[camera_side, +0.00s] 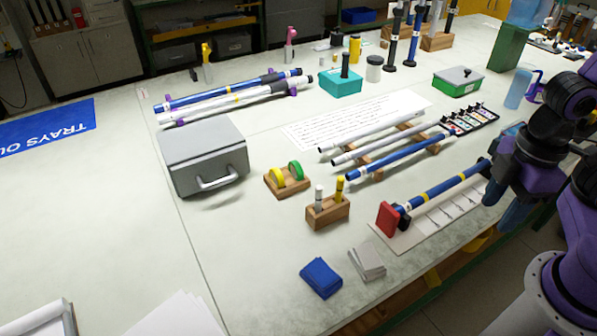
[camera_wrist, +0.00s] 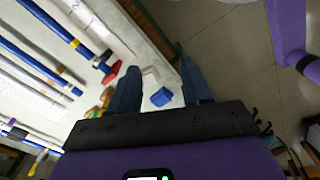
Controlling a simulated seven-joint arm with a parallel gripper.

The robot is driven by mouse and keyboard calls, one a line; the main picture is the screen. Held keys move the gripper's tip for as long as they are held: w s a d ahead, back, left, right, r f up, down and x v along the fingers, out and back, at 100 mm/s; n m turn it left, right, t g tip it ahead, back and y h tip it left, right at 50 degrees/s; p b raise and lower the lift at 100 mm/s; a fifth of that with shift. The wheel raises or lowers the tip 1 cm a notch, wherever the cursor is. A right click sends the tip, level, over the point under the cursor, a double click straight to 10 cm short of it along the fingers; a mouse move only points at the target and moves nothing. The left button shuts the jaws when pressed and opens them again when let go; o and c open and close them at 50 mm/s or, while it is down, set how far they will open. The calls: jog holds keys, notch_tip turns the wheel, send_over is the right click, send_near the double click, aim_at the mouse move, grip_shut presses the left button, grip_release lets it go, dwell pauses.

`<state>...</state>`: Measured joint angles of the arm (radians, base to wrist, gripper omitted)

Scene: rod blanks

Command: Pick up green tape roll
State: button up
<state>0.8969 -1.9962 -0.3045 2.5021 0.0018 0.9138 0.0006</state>
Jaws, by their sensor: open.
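The green tape roll (camera_side: 296,170) stands upright in a small wooden holder (camera_side: 287,187), beside a yellow tape roll (camera_side: 277,179), in the side view. The holder sits on the pale table, just right of the grey case. My gripper (camera_side: 505,203) is at the right of the side view, far from the roll, near the end of a blue rod. In the wrist view my gripper (camera_wrist: 160,85) has its two blue fingers apart with nothing held between them. I cannot clearly make out the green roll in the wrist view.
A grey case (camera_side: 203,158) stands left of the holder. A wooden block (camera_side: 328,210) with upright markers is in front. Rods on a rack (camera_side: 365,168) and a blue rod with a red end piece (camera_side: 388,218) lie between my gripper and the roll. A blue cloth (camera_side: 321,278) lies near the front edge.

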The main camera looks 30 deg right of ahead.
dwell(0.7)
jog(key=m+t, duration=0.4)
jog(key=m, duration=0.9)
send_over(295, 162)
jog(key=s, duration=0.6)
notch_tip(295, 162, down, 6)
jog(key=x, duration=1.6)
jog(key=shift+w+d+r, duration=0.1)
jog(key=shift+w+d, duration=0.2)
jog(key=shift+d, duration=0.05)
grip_shut()
